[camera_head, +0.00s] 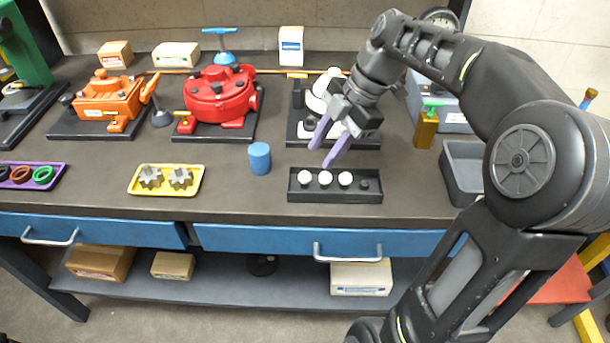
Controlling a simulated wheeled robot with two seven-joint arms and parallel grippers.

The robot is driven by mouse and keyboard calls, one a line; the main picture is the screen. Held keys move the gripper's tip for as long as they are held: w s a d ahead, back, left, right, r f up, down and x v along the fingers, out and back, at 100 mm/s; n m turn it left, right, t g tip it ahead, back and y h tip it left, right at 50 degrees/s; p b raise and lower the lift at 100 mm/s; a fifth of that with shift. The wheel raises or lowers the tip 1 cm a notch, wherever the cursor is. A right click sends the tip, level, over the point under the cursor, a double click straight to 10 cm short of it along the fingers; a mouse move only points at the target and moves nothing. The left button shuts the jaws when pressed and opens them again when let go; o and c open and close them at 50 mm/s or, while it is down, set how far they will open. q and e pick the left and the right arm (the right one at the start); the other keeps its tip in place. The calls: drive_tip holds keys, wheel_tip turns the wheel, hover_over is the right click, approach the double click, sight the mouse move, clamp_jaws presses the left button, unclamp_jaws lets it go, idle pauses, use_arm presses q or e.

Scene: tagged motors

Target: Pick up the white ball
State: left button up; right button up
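Three white balls sit in a row in a black tray (335,197) near the front of the workbench: a left ball (305,177), a middle ball (325,178) and a right ball (345,179). A dark round piece (365,185) is at the tray's right end. My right gripper (322,157) is above and just behind the tray, its two purple fingers spread apart with nothing between them. The fingertips point down toward the left and middle of the tray. My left gripper is not in view.
A blue cylinder (260,158) stands left of the tray, and a yellow tray (142,187) with two grey gears lies further left. A red machine (215,97) and an orange machine (108,98) stand behind. A grey bin (462,181) is to the right.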

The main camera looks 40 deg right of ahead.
sight(308, 173)
drive_tip(key=shift+w+a+f, duration=0.1)
drive_tip(key=shift+a+f, duration=0.1)
drive_tip(key=shift+f, duration=0.35)
drive_tip(key=shift+p+x, duration=0.45)
drive_tip(key=shift+x, duration=2.2)
drive_tip(key=shift+a, duration=0.1)
drive_tip(key=shift+r, duration=0.1)
clamp_jaws()
